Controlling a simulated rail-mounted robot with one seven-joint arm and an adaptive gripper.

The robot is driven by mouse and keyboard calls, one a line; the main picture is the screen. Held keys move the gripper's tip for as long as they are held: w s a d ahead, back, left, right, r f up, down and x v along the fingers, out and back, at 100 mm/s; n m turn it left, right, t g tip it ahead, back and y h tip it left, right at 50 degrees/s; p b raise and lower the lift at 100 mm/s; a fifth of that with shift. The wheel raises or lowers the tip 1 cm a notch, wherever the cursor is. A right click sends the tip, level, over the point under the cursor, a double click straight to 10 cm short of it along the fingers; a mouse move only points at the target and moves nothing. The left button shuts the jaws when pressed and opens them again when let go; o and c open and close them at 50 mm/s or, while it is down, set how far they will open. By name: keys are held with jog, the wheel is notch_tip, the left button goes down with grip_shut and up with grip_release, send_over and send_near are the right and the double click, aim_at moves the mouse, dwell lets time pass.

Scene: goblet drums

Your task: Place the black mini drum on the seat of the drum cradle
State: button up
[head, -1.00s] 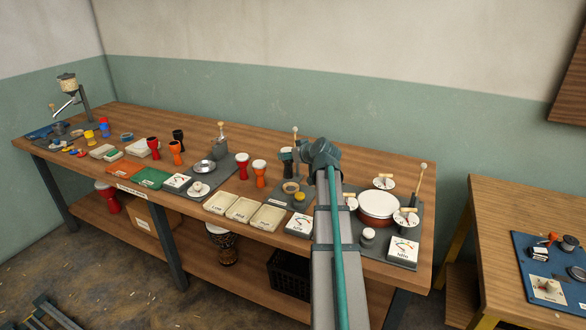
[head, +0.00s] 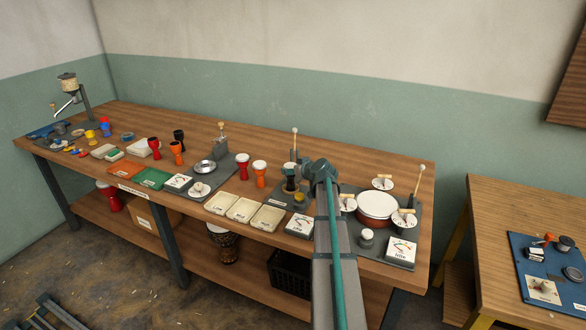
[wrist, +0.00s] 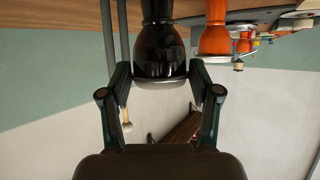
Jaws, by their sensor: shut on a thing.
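The black mini drum (wrist: 160,42) is between the two fingers of my gripper (wrist: 160,72) in the wrist view, which looks upside down. In the head view the drum (head: 290,183) has a pale top and a dark body. It stands upright, in line with the drum cradle (head: 278,198), a dark base with a ring seat and a yellow knob. My gripper (head: 302,172) is shut on the drum from the right. The drum hides most of the ring, so I cannot tell whether the drum touches the seat.
A pale-tipped lever (head: 295,142) rises behind the cradle. Red (head: 243,166) and orange (head: 260,173) drums stand to its left. Labelled trays (head: 243,209) lie in front. A large drum (head: 376,205) with gauges is to the right. Another black drum (head: 179,137) stands farther left.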

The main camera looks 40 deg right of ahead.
jog(key=shift+f+b, duration=0.2)
jog(key=shift+b, duration=0.15)
jog(key=o, duration=1.2)
jog(key=shift+r, duration=0.1)
jog(key=shift+r+p, duration=0.15)
jog(key=shift+p, duration=0.15)
jog(key=b+v, duration=0.2)
jog(key=v, duration=1)
